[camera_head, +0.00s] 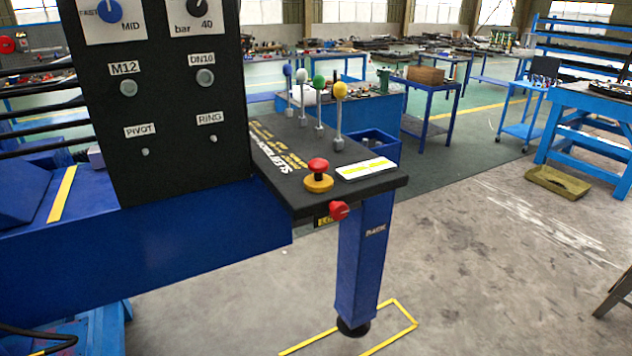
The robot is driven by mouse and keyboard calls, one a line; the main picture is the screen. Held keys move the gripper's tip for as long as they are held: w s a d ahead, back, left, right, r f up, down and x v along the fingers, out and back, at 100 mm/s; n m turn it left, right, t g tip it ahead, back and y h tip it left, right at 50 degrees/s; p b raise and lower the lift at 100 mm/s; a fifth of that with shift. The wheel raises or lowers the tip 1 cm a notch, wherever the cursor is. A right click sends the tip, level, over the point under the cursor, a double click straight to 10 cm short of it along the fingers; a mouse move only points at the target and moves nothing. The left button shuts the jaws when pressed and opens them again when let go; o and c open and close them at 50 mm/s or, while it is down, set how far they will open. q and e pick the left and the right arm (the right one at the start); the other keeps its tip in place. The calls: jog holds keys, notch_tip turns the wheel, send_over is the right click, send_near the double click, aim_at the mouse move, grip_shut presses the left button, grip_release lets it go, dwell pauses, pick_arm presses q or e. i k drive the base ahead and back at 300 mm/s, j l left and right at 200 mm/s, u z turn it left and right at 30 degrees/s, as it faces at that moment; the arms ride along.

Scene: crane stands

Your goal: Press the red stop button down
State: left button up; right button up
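A red mushroom-shaped button (318,168) stands upright on a round yellow base, near the front right corner of a black console top (283,194). A second red knob (339,210) sits on the front edge of the console, just below and to the right of the first. The pictures do not label either one as the stop button in words I can read. Neither of my grippers is in view, and nothing touches either red part.
Levers with coloured balls, including a yellow one (340,90) and a green one (319,82), rise behind the button. A tall black panel (165,110) stands to the left. A white-and-yellow label (366,168) lies right of the button. Open floor (480,260) lies right.

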aim_at(318, 166)
jog(key=i+l+u, duration=0.1)
jog(key=u, duration=0.35)
jog(key=i+l+u, duration=0.1)
jog(key=u, duration=0.3)
jog(key=l+u, duration=0.25)
jog(key=u, duration=0.2)
jog(key=i+l+u, duration=0.15)
jog(key=l+u, duration=0.25)
jog(key=l, duration=1.05)
jog(key=k+l+u, duration=0.1)
jog(key=l+u, duration=0.25)
jog(key=l, duration=1.7)
jog(key=u, duration=0.25)
jog(key=k+j, duration=0.05)
